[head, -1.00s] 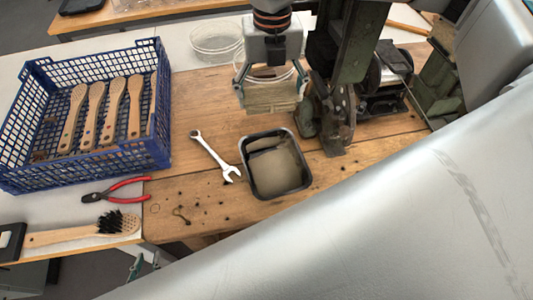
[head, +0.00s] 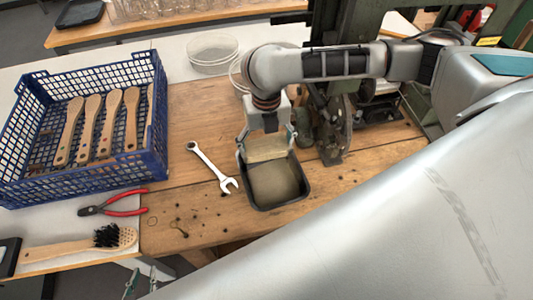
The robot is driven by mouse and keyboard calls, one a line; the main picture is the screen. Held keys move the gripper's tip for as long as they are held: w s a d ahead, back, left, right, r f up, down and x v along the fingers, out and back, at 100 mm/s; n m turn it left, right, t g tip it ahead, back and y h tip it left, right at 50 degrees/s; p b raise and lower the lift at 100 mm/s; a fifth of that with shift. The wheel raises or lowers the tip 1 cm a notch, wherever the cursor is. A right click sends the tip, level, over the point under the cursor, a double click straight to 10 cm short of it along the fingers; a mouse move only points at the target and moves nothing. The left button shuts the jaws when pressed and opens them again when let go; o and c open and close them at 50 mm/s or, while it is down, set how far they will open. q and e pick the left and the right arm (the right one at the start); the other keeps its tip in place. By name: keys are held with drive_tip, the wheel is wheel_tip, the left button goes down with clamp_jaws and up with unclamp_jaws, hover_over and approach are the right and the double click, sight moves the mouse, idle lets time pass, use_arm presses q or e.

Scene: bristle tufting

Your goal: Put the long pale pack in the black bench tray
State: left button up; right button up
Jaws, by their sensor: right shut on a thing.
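The long pale pack (head: 266,149) is held in my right gripper (head: 266,140), whose fingers close on its two ends. The pack is at the far side of the black bench tray (head: 304,192), over or just inside its far rim; I cannot tell whether it touches. A tan, flat-looking content (head: 275,185) fills the tray's near part; the pack and gripper hide the far part. My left gripper (head: 142,281) shows only as fingertips at the bottom edge, and its opening is unclear.
A blue crate (head: 112,163) with several wooden brush handles stands at left. A wrench (head: 211,167) lies just left of the tray. Red pliers (head: 118,203) and a black-bristled brush (head: 75,243) lie nearer. A green machine (head: 340,125) stands behind right of the tray.

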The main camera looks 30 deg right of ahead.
sight(267, 155)
drive_tip(key=shift+f, duration=2.05)
drive_tip(key=shift+f, duration=0.1)
drive_tip(key=shift+f, duration=0.35)
drive_tip(key=shift+f, duration=0.2)
drive_tip(key=o, duration=1.1)
wheel_tip(267, 155, up, 13)
drive_tip(key=shift+r, duration=0.15)
